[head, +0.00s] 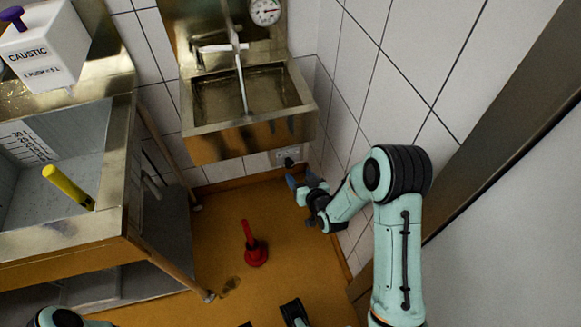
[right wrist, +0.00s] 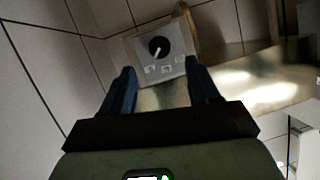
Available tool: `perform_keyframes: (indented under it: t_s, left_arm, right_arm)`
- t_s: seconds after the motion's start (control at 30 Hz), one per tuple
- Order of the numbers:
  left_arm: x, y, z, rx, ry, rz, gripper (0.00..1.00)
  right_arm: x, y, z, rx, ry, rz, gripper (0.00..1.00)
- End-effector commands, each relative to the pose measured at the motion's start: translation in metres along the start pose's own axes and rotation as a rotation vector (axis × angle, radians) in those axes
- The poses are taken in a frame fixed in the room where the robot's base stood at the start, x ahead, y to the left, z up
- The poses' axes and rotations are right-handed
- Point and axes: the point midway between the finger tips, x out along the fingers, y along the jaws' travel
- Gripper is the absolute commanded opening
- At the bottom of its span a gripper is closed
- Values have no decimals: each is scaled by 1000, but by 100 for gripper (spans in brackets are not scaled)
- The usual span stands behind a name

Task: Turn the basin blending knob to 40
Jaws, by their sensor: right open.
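The basin blending knob (right wrist: 158,46) is a black round knob with a white pointer line on a pale grey plate (right wrist: 170,62) with small labels. The pointer slants toward the lower left in the right wrist view; the label figures are too small to read. In the head view the dark knob (head: 288,162) shows below the basin's front right corner. My right gripper (head: 301,178) is open and empty, just in front of the knob and apart from it. In the right wrist view its blue fingers (right wrist: 160,70) point at the plate, with the knob beyond their tips.
The metal basin (head: 222,145) with a tap and a dial gauge (head: 265,11) hangs above the knob. The tiled wall is close on the right. A red plunger-like thing (head: 254,252) stands on the floor. A sink unit (head: 60,245) with a caustic container (head: 45,48) stands left.

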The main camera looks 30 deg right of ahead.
Motion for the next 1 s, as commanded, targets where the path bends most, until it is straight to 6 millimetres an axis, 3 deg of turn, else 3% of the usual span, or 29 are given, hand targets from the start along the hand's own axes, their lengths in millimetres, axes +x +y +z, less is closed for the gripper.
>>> perform_keyframes:
  t_s: [0.1, 0.33, 0.5, 0.8, 0.97, 1.0]
  left_arm:
    - [1, 0, 0, 0, 1, 0, 44]
    - [2, 0, -1, 0, 3, 1, 44]
    - [2, 0, -2, 0, 4, 1, 44]
    - [2, 0, -2, 0, 4, 1, 44]
    - [2, 0, -2, 0, 4, 1, 44]
    - [2, 0, -2, 0, 4, 1, 44]
  right_arm:
    - [27, -1, 1, 1, -1, -1, 60]
    - [62, 0, 1, 0, -1, 0, 60]
    - [73, 0, 1, 1, -2, 0, 60]
    - [74, 0, 1, 1, -3, 0, 60]
    - [74, 0, 1, 1, -3, 0, 8]
    - [74, 0, 1, 1, -3, 0, 5]
